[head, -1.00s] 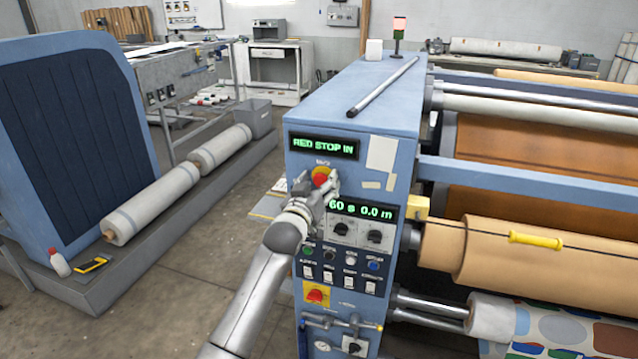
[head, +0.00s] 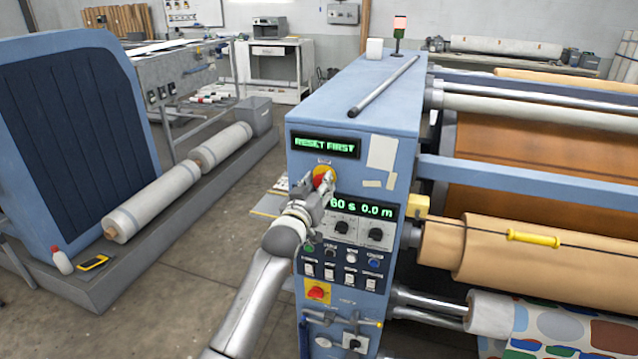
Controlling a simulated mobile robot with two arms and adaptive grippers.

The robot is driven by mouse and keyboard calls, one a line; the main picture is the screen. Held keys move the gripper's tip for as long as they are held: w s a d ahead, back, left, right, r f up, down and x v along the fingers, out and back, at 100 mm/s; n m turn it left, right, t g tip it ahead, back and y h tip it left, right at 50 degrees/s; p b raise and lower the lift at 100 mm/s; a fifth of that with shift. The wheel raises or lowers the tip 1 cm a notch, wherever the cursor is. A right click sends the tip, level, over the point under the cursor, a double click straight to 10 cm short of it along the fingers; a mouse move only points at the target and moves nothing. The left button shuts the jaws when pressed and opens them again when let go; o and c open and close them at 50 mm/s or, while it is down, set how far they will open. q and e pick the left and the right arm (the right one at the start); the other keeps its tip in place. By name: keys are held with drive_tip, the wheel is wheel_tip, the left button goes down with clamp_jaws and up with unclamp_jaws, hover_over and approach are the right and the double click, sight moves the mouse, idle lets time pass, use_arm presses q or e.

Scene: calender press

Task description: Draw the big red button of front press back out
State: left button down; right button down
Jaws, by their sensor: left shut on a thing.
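The front press (head: 365,98) is a blue cabinet with a control panel on its near face. The big red button (head: 321,178) sits on a yellow plate below the upper display, partly hidden by my gripper. My left gripper (head: 326,184) reaches up from below and is shut on the red button. The upper display (head: 325,145) reads "RESET FIRST" in green. The lower display (head: 362,208) reads "60 s 0.0 m", its left end hidden by my gripper. My right gripper is not in view.
Below are dark knobs (head: 342,228), small coloured buttons, white switches and a second red knob (head: 316,292) on a yellow plate. A metal bar (head: 385,85) lies on the cabinet top. Rollers (head: 540,255) fill the right. Open floor (head: 190,270) lies left of the cabinet.

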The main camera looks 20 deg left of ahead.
use_arm(q)
drive_tip(key=c, duration=0.9)
unclamp_jaws()
drive_tip(key=shift+c, duration=0.2)
drive_tip(key=s, duration=1.2)
drive_tip(key=shift+a, duration=0.2)
